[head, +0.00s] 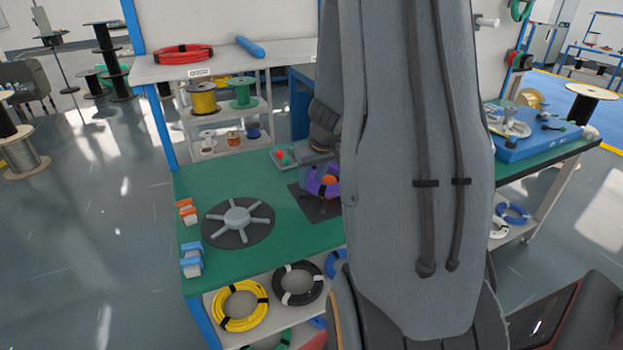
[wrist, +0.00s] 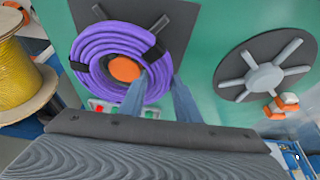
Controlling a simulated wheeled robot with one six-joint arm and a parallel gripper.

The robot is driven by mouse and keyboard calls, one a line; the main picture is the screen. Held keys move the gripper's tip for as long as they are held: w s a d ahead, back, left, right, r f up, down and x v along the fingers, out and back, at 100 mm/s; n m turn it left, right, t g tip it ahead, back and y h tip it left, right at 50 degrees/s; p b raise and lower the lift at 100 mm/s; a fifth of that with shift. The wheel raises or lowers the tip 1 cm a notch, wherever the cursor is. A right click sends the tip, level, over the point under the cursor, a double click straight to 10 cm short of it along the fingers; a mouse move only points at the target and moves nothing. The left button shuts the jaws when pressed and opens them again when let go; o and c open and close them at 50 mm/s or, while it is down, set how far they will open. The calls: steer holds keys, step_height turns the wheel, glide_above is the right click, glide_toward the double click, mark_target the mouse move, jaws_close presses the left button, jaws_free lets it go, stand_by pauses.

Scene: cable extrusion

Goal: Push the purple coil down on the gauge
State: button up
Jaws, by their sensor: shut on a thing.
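The purple coil (wrist: 95,55) has black ties and shows large in the wrist view. It is around the orange hub (wrist: 125,69) of the gauge, whose dark square plate (wrist: 180,18) has grey arms showing past the coil. I cannot tell whether the coil touches the plate. My gripper (wrist: 160,78) is shut on the near right part of the coil, one finger over its inside and one outside. In the head view the purple coil (head: 318,184) and the gauge plate (head: 311,207) are partly hidden by my arm.
A round dark disc with a grey spoked hub (head: 237,217) lies left of the gauge on the green table (head: 200,175). Orange clips (head: 187,211) and blue clips (head: 191,261) stand at the left edge. A small button panel (head: 284,156) is behind the gauge. A yellow spool (wrist: 22,78) shows at the wrist view's left.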

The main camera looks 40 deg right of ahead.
steer(key=shift+f, duration=0.1)
stand_by(0.3)
steer(key=o, duration=1.3)
steer(key=shift+a, duration=0.15)
steer(key=shift+s+d, duration=0.1)
steer(key=shift+d, duration=0.15)
step_height(320, 180, up, 2)
steer(key=shift+d+r+p, duration=0.15)
steer(key=shift+p, duration=1)
steer(key=shift+a+r+p, duration=0.25)
steer(key=shift+r+p, duration=0.85)
step_height(320, 180, up, 4)
steer(key=p, duration=0.3)
steer(key=shift+f+p, duration=0.15)
steer(key=shift+p, duration=0.15)
